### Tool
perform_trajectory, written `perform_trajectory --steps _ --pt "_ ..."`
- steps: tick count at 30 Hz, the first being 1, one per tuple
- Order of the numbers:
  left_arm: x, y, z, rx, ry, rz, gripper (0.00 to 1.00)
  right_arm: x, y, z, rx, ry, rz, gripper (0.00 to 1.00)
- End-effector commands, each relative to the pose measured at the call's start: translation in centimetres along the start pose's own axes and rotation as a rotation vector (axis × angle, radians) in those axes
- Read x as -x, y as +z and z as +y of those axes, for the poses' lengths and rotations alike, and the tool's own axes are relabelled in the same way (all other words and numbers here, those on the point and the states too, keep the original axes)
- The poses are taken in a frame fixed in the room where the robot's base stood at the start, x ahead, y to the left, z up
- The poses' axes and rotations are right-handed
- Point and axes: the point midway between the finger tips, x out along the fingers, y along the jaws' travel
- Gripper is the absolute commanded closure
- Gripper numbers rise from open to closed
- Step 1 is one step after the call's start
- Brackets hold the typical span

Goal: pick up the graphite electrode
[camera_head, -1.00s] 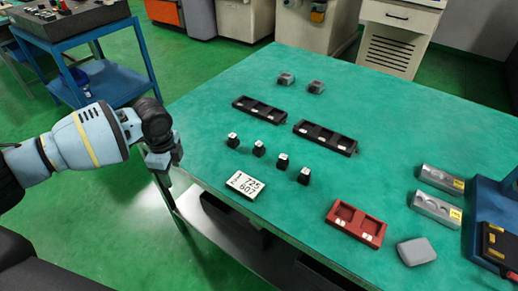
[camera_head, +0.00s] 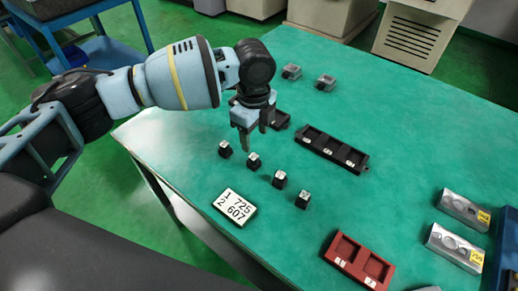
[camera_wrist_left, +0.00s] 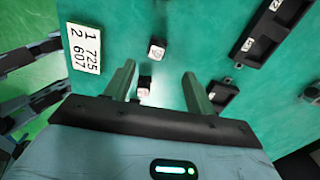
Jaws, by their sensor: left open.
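Several small black blocks with white labelled tops, which look like graphite electrodes, stand in a row on the green table (camera_head: 410,130). From left to right they are the first (camera_head: 225,149), second (camera_head: 254,161), third (camera_head: 280,179) and fourth (camera_head: 303,199). My left gripper (camera_head: 254,138) is open and empty, pointing down above the table just behind the row's left end. In the left wrist view, one electrode (camera_wrist_left: 145,85) shows between its fingers (camera_wrist_left: 158,70), nearer one finger. Another electrode (camera_wrist_left: 157,50) shows beyond the fingertips. My right gripper is out of view.
A number card (camera_head: 234,207) lies in front of the row. One black tray (camera_head: 278,121) is partly hidden by my gripper; another black tray (camera_head: 331,149) lies right. A red tray (camera_head: 357,262), silver blocks (camera_head: 464,209) and two small grey blocks (camera_head: 325,82) are also on the table.

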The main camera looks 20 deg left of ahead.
Motion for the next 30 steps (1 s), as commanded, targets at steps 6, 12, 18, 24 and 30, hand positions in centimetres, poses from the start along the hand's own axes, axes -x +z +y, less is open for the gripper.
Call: perform_trajectory --steps 6,12,18,24,30 --pt "-0.6 0.0 0.0 0.000 0.001 0.000 0.45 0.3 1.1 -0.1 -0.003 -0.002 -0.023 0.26" --pt "-2.5 0.0 0.0 0.001 0.001 0.000 0.45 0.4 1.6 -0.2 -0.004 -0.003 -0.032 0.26" --pt "-3.0 0.0 0.0 0.001 0.000 -0.001 0.45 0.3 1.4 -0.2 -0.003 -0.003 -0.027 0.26" --pt "-5.7 0.0 0.1 0.001 0.002 -0.001 0.45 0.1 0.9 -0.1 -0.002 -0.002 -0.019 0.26" --pt "-7.7 0.0 0.1 0.001 0.001 -0.001 0.45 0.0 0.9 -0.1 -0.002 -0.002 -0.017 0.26"
